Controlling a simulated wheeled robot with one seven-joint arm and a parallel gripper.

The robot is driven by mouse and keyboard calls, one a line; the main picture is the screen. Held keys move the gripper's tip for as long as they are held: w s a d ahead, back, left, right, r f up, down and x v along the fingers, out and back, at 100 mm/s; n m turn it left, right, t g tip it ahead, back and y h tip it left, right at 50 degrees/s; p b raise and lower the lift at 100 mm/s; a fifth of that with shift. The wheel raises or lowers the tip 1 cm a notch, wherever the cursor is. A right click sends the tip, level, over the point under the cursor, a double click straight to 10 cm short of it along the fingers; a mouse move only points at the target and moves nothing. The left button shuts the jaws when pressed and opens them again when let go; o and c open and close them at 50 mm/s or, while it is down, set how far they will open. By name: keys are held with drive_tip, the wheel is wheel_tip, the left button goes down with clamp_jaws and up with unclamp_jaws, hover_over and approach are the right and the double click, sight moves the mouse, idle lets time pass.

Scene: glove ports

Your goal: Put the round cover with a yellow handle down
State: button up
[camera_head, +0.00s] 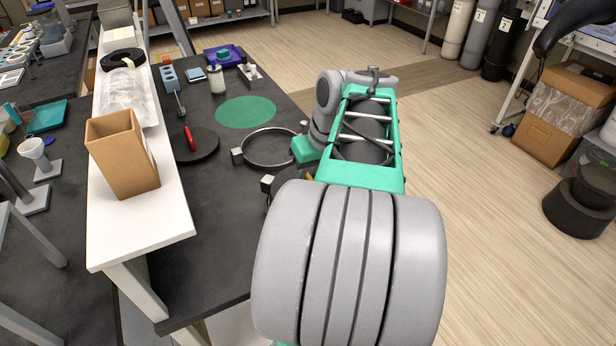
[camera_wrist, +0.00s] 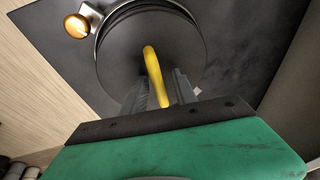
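The round dark cover (camera_wrist: 180,52) with a yellow handle (camera_wrist: 153,72) fills the upper middle of the wrist view. A metal ring (camera_wrist: 101,28) with an orange-tipped fitting (camera_wrist: 77,25) shows past the cover's edge. I cannot tell whether the cover touches it.
An open ring (camera_head: 245,160) lies on the dark bench (camera_head: 215,225). Left of it is a dark disc (camera_head: 205,150) with a red handle (camera_head: 189,139). A green round patch (camera_head: 245,111) lies clear behind. A cardboard box (camera_head: 122,155) stands on the white shelf (camera_head: 165,222).

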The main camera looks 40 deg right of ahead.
drive_tip(key=p+v, duration=0.4)
drive_tip(key=v, duration=0.8)
drive_tip(key=shift+r, duration=0.25)
drive_tip(key=shift+d, duration=0.1)
